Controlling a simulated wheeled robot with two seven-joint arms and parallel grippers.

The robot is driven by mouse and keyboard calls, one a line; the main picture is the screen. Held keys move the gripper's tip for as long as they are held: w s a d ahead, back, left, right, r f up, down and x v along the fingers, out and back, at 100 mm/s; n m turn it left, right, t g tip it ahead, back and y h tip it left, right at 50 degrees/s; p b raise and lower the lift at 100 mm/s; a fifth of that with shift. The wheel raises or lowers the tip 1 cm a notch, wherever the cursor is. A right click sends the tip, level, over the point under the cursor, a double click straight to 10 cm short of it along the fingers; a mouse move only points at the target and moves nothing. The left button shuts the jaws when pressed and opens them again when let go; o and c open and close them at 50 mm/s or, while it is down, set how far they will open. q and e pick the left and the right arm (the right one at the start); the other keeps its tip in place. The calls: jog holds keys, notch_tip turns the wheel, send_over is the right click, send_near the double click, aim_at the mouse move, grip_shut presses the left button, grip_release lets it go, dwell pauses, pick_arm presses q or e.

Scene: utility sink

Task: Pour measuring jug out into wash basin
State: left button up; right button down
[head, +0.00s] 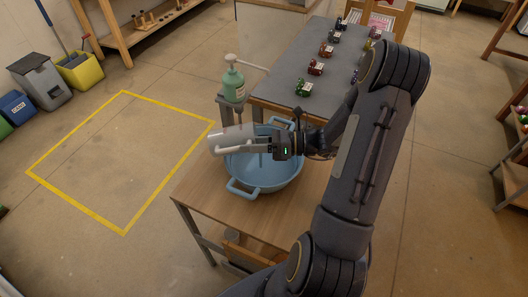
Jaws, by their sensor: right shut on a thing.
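The wash basin (262,175) is a round, light blue tub with two handles, standing on a wooden table. The measuring jug (232,134) is a pale grey vessel lying tilted on its side above the basin's left part, with one end reaching past the left rim. My right gripper (258,146) comes in from the right over the basin and is shut on the jug. I cannot see any liquid, and the jug's inside is hidden. My left gripper is not in view.
A green pump bottle (233,85) stands just behind the basin. A grey table (278,83) with several small coloured objects is at the back. The wooden table (210,185) is clear left of the basin. A yellow floor outline (75,208) lies to the left.

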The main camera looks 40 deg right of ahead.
jog(key=shift+s+d+r+t+y+b, duration=0.1)
jog(key=shift+s+d+t+y+b, duration=0.45)
jog(key=shift+d+t+y+b, duration=0.45)
dwell(1.3)
jog(key=shift+a+r, duration=0.1)
jog(key=shift+a, duration=0.1)
